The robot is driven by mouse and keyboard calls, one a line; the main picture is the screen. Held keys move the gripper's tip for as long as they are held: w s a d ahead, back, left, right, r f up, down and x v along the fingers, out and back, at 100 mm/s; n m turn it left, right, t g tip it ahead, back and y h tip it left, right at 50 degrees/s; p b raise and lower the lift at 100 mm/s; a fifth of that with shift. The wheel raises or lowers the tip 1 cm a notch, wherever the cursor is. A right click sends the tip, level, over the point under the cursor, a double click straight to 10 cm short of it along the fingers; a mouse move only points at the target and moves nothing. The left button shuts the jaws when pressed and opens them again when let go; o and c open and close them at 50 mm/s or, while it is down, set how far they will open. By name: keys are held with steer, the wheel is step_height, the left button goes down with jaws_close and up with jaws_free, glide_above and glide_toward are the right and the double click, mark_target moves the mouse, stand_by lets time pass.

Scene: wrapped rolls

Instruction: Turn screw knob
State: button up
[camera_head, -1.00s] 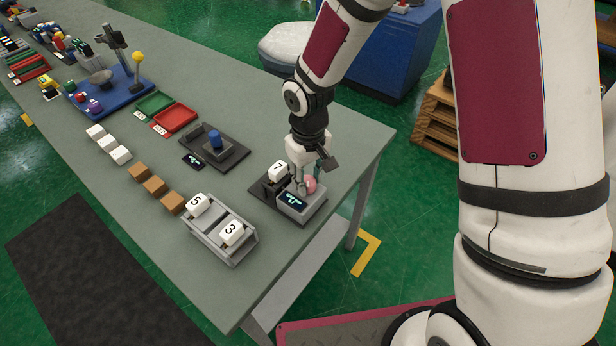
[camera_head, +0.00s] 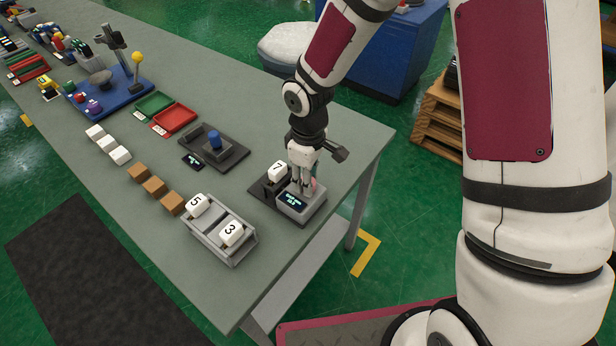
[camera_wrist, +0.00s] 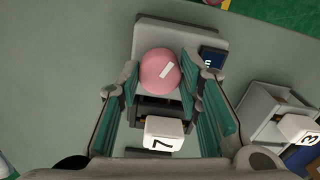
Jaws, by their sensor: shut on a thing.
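The pink round knob (camera_wrist: 160,72) has a pale stripe on its top and sits on a grey block with a small display (camera_head: 291,200). In the head view the knob (camera_head: 314,185) is mostly hidden by my gripper. My gripper (camera_head: 303,186) points down over the block. In the wrist view the fingers of my gripper (camera_wrist: 161,84) stand on both sides of the knob, shut on it. A white block marked 7 (camera_wrist: 163,138) sits in a dark holder beside the knob's block.
A grey tray (camera_head: 233,258) with white blocks marked 5 and 3 stands to the left. Brown blocks (camera_head: 154,187), a dark fixture with a blue knob (camera_head: 214,143) and red and green trays lie farther off. The table's right edge is close.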

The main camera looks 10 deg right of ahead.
steer(key=o, duration=1.2)
steer(key=shift+c, duration=0.2)
steer(key=shift+r, duration=0.15)
step_height(320, 180, up, 12)
steer(key=s+d+r+m+t+h, duration=0.1)
steer(key=s+d+r+m, duration=0.25)
steer(key=r, duration=0.25)
steer(key=s+d+r+m+t, duration=0.2)
steer(key=s+d+r, duration=0.15)
steer(key=r, duration=0.25)
steer(key=s+d+r+m+t, duration=0.1)
steer(key=s+d+r+m, duration=0.1)
steer(key=s, duration=0.4)
steer(key=s+d+r+m+t+y, duration=0.1)
steer(key=s+d+r+m, duration=0.2)
steer(key=s+r, duration=0.2)
steer(key=shift+s+d+t, duration=0.3)
steer(key=shift+s, duration=0.05)
